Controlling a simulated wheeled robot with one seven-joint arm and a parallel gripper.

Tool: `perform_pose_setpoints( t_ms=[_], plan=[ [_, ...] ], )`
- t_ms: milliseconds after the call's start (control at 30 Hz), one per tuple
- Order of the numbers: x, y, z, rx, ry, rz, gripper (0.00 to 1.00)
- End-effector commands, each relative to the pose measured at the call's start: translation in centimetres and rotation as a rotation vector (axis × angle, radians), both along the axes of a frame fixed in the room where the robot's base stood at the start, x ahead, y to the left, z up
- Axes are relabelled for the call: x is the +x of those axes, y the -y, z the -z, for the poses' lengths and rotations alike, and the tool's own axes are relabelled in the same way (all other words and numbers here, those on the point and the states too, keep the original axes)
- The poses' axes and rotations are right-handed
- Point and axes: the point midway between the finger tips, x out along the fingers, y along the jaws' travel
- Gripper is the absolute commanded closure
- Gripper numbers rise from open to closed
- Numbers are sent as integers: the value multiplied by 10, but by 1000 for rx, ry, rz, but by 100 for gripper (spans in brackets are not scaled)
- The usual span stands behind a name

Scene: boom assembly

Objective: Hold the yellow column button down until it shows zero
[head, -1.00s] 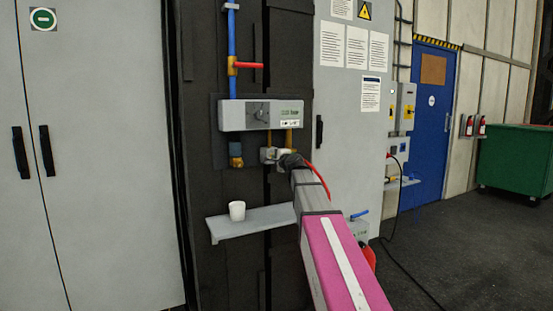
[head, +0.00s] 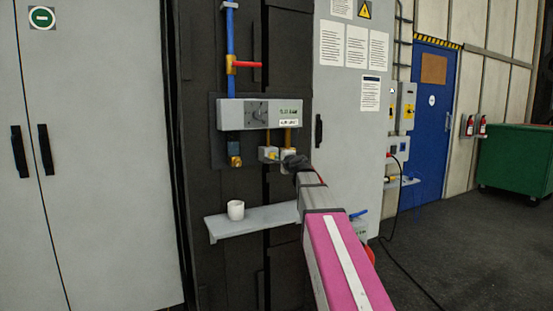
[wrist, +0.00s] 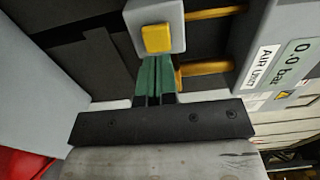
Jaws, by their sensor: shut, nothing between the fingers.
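The yellow button (wrist: 157,38) sits on a small grey box (wrist: 170,14) in the wrist view. Any touch on that box is hidden.
A shelf (head: 245,226) with a white cup (head: 236,210) is below the unit. A blue pipe (head: 231,35) with a red lever (head: 246,65) is above. Grey cabinets stand on both sides.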

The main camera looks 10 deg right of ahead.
Motion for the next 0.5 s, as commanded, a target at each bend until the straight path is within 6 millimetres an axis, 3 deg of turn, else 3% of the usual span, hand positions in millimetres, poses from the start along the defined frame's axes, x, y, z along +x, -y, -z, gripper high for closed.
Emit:
perform_pose_setpoints(
  t_ms=[33, 200, 333, 500],
  plan=[
    [-18, 4, 1, 0, 0, 1, 100],
    [-54, 16, 2, 0, 1, 3, 100],
    [-75, 23, 2, 0, 0, 3, 100],
    [-86, 28, 1, 0, 1, 3, 100]
  ],
)
